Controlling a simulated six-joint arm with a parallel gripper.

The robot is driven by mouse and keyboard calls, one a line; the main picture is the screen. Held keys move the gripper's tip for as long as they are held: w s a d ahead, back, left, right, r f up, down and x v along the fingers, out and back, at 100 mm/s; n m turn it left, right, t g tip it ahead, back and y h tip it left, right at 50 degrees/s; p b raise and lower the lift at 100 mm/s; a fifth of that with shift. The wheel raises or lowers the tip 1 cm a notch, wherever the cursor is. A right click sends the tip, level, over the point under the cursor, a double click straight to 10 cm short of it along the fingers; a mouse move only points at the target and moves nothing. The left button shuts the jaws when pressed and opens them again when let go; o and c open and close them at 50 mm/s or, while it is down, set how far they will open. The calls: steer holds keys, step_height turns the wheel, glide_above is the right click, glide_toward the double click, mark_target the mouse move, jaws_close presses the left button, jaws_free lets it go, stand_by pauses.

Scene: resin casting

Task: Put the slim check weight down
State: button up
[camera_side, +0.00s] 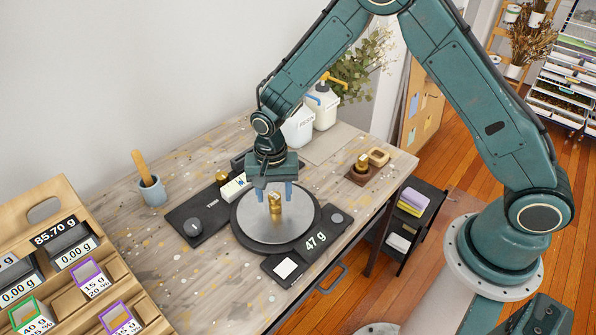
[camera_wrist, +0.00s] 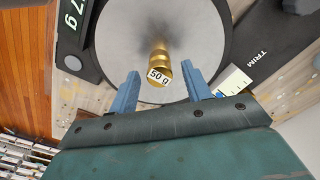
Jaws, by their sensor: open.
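A slim brass check weight (camera_side: 275,211) stands upright on the round steel pan (camera_side: 252,228) of the scale. Its top carries a "50 g" label, which shows in the wrist view (camera_wrist: 159,76). My gripper (camera_side: 275,196) is directly above and around the weight, pointing down. Its blue fingers are open, one on each side of the weight; the wrist view (camera_wrist: 160,72) shows a gap at both sides. The scale's display (camera_side: 316,240) reads 47 g.
A black trim unit (camera_side: 195,218) with a knob lies left of the pan, with another brass weight (camera_side: 222,178) behind it. A cup (camera_side: 152,191) and bottles stand behind. A wooden rack (camera_side: 75,265) is front left.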

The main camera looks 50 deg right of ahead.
step_height(320, 180, up, 10)
steer(key=shift+r, duration=0.2)
stand_by(0.8)
step_height(320, 180, up, 9)
steer(key=n+t, duration=0.1)
steer(key=n, duration=0.1)
glide_above(274, 195)
steer(key=s+d, duration=0.4)
steer(key=s+d+r+n+t, duration=0.2)
steer(key=s+d+r, duration=0.2)
steer(key=s+r, duration=0.3)
steer(key=s+d+r+n+t, duration=0.1)
steer(key=s+d+n, duration=0.1)
steer(key=s, duration=0.5)
steer(key=s+d+r+n+t, duration=0.1)
steer(key=s+d+r+n, duration=0.1)
steer(key=s, duration=0.6)
steer(key=shift+s+n+t, duration=0.2)
steer(key=shift+n+t, duration=0.1)
steer(key=shift+n, duration=0.2)
